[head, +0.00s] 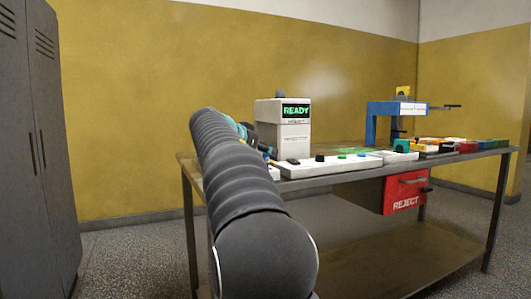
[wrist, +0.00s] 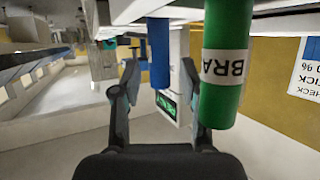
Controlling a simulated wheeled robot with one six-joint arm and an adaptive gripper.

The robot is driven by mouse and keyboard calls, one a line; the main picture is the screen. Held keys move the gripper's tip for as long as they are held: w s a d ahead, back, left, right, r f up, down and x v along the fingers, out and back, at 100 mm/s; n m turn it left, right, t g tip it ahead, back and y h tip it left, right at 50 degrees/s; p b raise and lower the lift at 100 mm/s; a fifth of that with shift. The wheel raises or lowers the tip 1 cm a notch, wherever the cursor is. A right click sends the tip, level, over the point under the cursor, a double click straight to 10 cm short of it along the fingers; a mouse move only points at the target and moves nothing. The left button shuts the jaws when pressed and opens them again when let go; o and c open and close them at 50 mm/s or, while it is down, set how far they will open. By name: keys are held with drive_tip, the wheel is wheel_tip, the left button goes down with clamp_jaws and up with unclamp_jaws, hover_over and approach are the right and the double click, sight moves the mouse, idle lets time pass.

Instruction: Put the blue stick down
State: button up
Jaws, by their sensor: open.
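A blue cylinder, which looks like the blue stick (wrist: 159,52), shows in the wrist view, which is turned upside down. It stands in line with the gap of my gripper (wrist: 160,78). The fingers are spread, with a gap on either side of the stick and no clear contact. How deep the stick sits between the fingertips I cannot tell. In the head view my arm hides most of the gripper and the stick.
A thick green cylinder (wrist: 226,60) lettered "BRA" is close beside one finger. A white machine (head: 283,125) reading "READY", a blue stand (head: 371,122) and several coloured blocks stand on the table (head: 345,177). A red "REJECT" box (head: 405,192) hangs below.

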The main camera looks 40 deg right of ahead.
drive_tip(key=v, duration=1.1)
drive_tip(key=shift+a, duration=0.2)
drive_tip(key=shift+s, duration=0.1)
drive_tip(key=s+a+f+n+t+y, duration=0.1)
drive_tip(key=s+a+f+n+y, duration=0.3)
drive_tip(key=s+a+f, duration=0.4)
drive_tip(key=s+a+f+n+y, duration=0.4)
drive_tip(key=s+a+f, duration=0.5)
drive_tip(key=f, duration=0.7)
drive_tip(key=s+a+f+n+t+y, duration=0.1)
drive_tip(key=s+a+f+n+y, duration=0.4)
drive_tip(key=s+f, duration=0.5)
drive_tip(key=a+f+n, duration=0.2)
drive_tip(key=a, duration=0.1)
drive_tip(key=shift+s+a+t, duration=0.25)
drive_tip(key=shift+a+t, duration=0.05)
drive_tip(key=shift+a, duration=0.1)
